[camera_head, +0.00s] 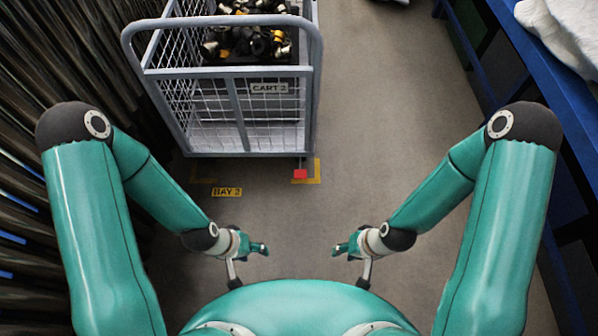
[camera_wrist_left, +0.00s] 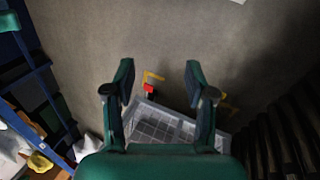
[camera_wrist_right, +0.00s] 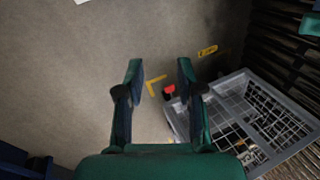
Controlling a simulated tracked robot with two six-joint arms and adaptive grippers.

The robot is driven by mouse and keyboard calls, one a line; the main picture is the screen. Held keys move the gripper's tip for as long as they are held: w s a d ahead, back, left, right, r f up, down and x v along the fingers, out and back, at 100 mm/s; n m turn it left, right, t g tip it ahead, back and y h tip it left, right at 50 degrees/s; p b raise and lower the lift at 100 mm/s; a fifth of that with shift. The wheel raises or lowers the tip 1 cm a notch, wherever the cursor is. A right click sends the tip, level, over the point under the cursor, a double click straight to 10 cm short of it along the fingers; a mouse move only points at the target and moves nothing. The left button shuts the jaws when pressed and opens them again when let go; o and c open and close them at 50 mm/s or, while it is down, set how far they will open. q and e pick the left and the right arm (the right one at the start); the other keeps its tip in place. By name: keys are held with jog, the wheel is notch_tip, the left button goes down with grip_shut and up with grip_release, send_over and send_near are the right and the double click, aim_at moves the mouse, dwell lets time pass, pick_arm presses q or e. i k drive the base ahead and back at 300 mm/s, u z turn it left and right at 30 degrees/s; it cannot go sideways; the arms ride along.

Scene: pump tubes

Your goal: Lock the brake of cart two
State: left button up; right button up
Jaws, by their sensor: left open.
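Cart two (camera_head: 222,72), a grey wire-mesh cart labelled CART 2, stands ahead of me, left of the middle in the head view. Its red brake pedal (camera_head: 300,174) sticks out low at its near right corner, close to the floor. The pedal also shows in the left wrist view (camera_wrist_left: 148,88) and in the right wrist view (camera_wrist_right: 169,91). My left gripper (camera_head: 264,248) is open and empty, nearer to me than the cart and apart from the pedal. My right gripper (camera_head: 338,248) is open and empty, to the right of the left one.
Yellow corner marks (camera_head: 317,172) and a BAY 2 label (camera_head: 227,192) are on the floor by the cart. Black and yellow parts (camera_head: 250,42) lie in the cart. Blue shelving (camera_head: 530,60) stands at the right, dark hanging tubes (camera_head: 60,70) at the left. The floor between is clear.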

aim_at(300, 174)
jog(key=z, duration=0.25)
jog(key=i, duration=0.75)
jog(key=u, duration=1.25)
jog(key=k, duration=0.95)
jog(key=u, duration=0.15)
jog(key=i, duration=0.95)
jog(key=z, duration=0.05)
